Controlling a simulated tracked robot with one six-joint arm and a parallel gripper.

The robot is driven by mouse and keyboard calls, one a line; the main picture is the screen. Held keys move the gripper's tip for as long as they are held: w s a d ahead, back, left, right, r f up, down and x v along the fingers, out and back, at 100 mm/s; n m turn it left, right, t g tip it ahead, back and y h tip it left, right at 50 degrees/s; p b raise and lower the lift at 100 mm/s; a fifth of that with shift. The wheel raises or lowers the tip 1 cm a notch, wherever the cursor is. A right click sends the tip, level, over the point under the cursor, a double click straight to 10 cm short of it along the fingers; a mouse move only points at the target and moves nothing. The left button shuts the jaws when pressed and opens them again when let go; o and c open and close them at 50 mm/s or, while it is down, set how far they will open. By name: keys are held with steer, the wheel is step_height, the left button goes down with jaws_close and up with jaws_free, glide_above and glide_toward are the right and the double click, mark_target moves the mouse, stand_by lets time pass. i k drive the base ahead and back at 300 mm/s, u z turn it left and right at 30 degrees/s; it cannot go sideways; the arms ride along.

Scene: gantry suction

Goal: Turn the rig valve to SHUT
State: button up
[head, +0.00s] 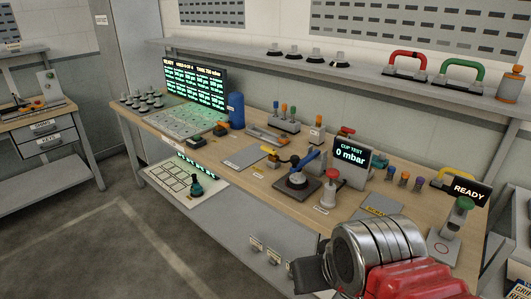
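I cannot tell for sure which of these is the rig valve, nor read a SHUT mark. My arm's silver and red wrist fills the bottom right. A dark block at its left end, likely my gripper (313,274), shows no distinct fingertips and is apart from the rig.
A READY sign (468,191) and a green-topped stand (456,218) are at the bench's right. A green-lit status board (195,85) and blue cylinder (236,110) are at the left. A shelf (250,62) with red and green handles runs above. Open floor lies left.

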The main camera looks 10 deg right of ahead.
mark_target(268, 149)
steer(key=k, duration=0.35)
steer(key=u, duration=0.25)
steer(key=i, duration=0.45)
steer(key=u, duration=0.85)
steer(key=i, duration=1.35)
steer(key=z, duration=0.5)
steer(key=i, duration=0.9)
steer(key=z, duration=0.6)
